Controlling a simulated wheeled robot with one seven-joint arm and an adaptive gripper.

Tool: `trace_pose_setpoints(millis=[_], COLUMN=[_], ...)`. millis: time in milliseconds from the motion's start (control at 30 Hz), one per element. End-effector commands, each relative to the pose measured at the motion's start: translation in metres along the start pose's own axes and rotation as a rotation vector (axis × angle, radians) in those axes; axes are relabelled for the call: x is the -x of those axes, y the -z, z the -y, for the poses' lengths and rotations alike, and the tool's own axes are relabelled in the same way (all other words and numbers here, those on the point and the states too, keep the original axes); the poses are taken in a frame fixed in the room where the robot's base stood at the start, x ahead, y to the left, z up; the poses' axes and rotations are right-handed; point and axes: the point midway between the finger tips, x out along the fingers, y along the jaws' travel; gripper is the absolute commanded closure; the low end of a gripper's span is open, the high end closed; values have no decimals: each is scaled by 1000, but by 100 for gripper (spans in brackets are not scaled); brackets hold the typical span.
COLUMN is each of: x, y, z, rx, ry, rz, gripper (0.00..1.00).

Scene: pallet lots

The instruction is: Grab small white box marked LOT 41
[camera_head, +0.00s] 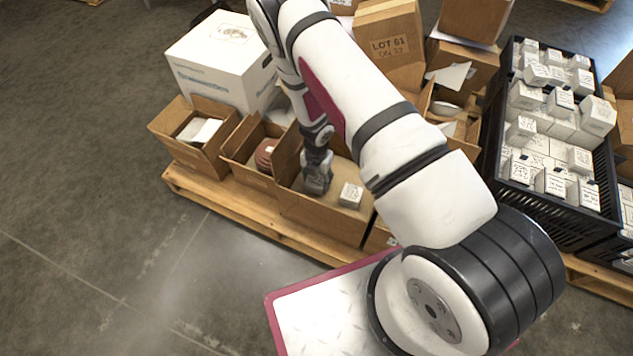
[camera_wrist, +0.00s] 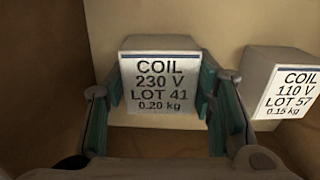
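The white box marked LOT 41 (camera_wrist: 160,112) is in the wrist view, with its label reading COIL 230 V, 0.20 kg. It is inside an open cardboard carton (camera_head: 318,218). My gripper (camera_wrist: 161,88) has one finger on each side of this box, close against its left and right edges. I cannot tell whether the fingers press on it. In the head view my gripper (camera_head: 317,180) reaches down into the carton and the LOT 41 box is hidden.
A similar white box marked LOT 57 (camera_wrist: 290,92) stands just to the right, also in the head view (camera_head: 350,195). Carton walls surround my gripper closely. More cartons (camera_head: 195,150) stand on the pallet (camera_head: 225,207). A black crate (camera_head: 540,219) with several white boxes is at the right.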

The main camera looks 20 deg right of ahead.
Motion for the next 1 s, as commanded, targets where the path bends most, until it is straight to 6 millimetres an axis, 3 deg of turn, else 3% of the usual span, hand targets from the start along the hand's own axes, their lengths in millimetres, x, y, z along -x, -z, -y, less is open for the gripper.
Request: trace_pose_setpoints(millis=[367,567,767,1000], x=[1,15,50,108], y=[0,0,0,0], z=[0,0,-1,-1], rx=[0,2,2,2], ry=[0,0,-1,-1], rz=[0,1,1,2], gripper=[85,85,85,85])
